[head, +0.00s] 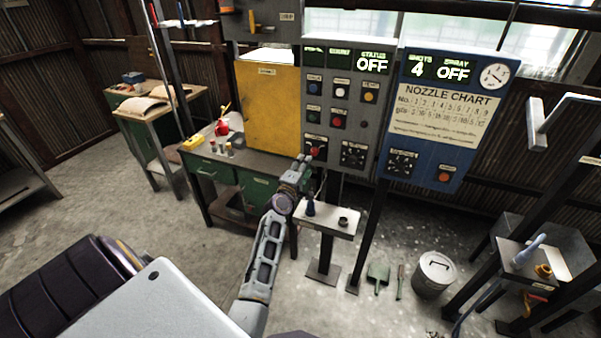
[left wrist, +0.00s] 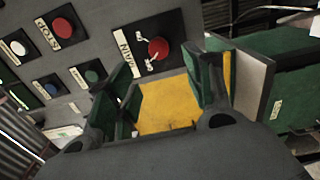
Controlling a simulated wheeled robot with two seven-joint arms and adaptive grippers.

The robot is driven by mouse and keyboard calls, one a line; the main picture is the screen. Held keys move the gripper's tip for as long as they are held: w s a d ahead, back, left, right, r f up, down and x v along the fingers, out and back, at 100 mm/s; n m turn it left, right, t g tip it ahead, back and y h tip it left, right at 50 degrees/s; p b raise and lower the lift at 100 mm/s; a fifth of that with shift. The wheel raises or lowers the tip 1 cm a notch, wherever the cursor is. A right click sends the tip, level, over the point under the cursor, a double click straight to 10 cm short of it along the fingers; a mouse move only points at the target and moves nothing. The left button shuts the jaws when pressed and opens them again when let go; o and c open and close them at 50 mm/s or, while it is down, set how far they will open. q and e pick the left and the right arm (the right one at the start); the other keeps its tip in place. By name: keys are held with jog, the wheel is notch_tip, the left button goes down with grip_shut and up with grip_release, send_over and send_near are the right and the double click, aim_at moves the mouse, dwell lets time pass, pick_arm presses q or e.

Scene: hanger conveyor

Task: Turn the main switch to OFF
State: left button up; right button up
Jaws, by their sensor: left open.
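The main switch, a round red knob on a black plate marked MAIN, sits low on the grey control panel in the head view (head: 316,151). It also shows in the left wrist view (left wrist: 158,49), just beyond the fingertips. I cannot tell its setting. My left gripper (head: 302,165) is just below and left of the switch in the head view. In the left wrist view its two green-padded fingers (left wrist: 160,78) are apart with nothing between them. The switch appears clear of both fingers. The panel's status display (head: 372,63) reads OFF. My right gripper is not in view.
A red STOP button (left wrist: 63,28) and a green button (left wrist: 92,75) are close to the switch. A yellow panel (head: 268,100) is left of the control panel. A blue panel (head: 436,120) is to the right. A small shelf (head: 328,222) stands below the switch.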

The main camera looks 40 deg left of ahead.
pick_arm(q)
jog(key=shift+v, duration=1.45)
jog(key=shift+m, duration=0.3)
